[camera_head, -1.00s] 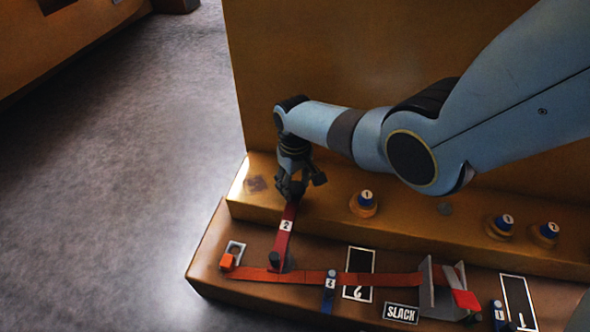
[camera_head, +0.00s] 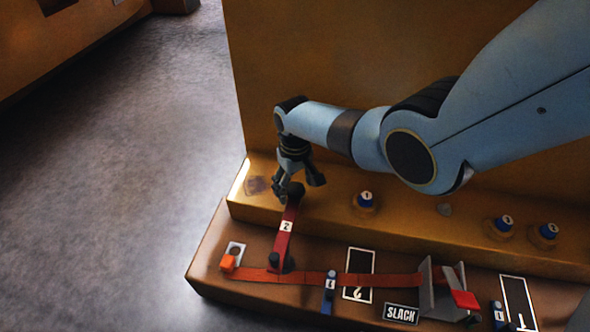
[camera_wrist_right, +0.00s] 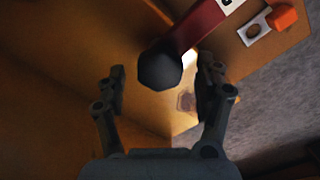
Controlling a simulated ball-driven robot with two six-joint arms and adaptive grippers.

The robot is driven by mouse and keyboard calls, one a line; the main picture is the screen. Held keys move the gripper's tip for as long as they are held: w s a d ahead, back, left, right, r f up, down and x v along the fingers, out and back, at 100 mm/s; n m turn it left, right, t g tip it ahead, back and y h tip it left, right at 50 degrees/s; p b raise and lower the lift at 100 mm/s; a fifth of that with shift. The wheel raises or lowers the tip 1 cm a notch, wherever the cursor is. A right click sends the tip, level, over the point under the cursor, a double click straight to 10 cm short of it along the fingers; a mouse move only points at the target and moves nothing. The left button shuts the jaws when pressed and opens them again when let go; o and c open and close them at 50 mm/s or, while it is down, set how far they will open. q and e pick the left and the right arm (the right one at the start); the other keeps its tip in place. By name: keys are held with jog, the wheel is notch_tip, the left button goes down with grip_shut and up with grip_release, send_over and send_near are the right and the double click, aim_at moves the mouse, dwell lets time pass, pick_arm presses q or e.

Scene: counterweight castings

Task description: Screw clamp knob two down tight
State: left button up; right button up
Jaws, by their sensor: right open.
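A red clamp bar (camera_head: 282,246) labelled 2 runs from the raised ledge down to the orange strap. The dark, faceted clamp knob two (camera_head: 297,190) sits at its upper end; it also shows in the right wrist view (camera_wrist_right: 160,70). My right gripper (camera_head: 299,187) is open over this knob, one finger on each side. In the wrist view my right gripper (camera_wrist_right: 162,88) shows clear gaps between both fingers and the knob. How tight the knob sits cannot be told. My left gripper is out of view.
The orange strap (camera_head: 305,278) crosses the lower step, past a blue clip (camera_head: 329,290), to a metal bracket (camera_head: 427,285) with a red lever (camera_head: 465,299). A SLACK plate (camera_head: 401,312) lies in front. Several blue-topped knobs (camera_head: 365,198) stand on the ledge (camera_head: 410,217). A tall brown wall rises behind.

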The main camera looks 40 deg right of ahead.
aim_at(295, 188)
jog(key=shift+r, duration=0.1)
notch_tip(295, 188, up, 12)
dwell(0.5)
